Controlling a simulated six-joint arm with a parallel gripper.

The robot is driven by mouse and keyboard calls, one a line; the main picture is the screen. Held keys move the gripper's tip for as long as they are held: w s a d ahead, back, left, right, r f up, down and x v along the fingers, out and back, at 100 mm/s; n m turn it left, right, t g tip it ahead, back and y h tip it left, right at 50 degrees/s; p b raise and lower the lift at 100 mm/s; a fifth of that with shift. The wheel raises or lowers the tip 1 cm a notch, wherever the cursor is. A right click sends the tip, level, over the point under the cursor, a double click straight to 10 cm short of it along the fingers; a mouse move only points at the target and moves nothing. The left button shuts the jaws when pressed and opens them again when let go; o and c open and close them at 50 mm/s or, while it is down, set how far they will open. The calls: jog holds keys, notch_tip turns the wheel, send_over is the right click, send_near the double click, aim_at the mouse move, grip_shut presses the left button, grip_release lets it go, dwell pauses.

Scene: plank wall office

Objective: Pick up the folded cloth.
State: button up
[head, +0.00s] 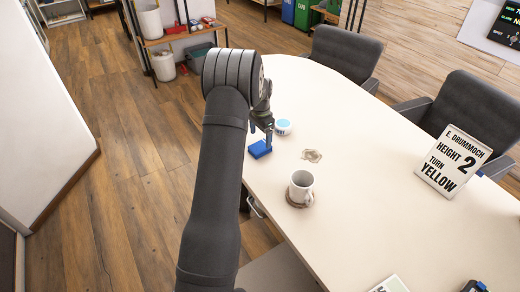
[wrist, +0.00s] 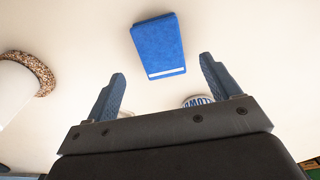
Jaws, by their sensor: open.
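The folded cloth (head: 260,149) is a blue flat block lying on the white table near its left edge in the head view. In the wrist view the blue cloth (wrist: 159,45) lies ahead of my fingertips, with a white stripe along its near end. My gripper (wrist: 162,85) is open and empty, and its fingers are spread wider than the cloth. In the head view my gripper (head: 261,127) is just above and beside the cloth; the exact gap is hard to tell.
A stain-like patch (head: 312,156) and a sign (head: 454,162) are farther right. The table middle is mostly clear.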

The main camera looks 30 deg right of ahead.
aim_at(261, 146)
jog(key=shift+w+d+f, duration=0.1)
jog(key=shift+d+f, duration=0.05)
jog(key=shift+f, duration=2.9)
jog(key=c, duration=1.1)
jog(key=shift+o, duration=0.2)
jog(key=shift+r, duration=0.15)
jog(key=shift+r, duration=0.55)
notch_tip(261, 146, up, 3)
jog(key=shift+f, duration=0.2)
jog(key=s+d+r, duration=0.3)
jog(key=s+r, duration=0.4)
jog(key=s, duration=0.4)
jog(key=shift+d, duration=0.4)
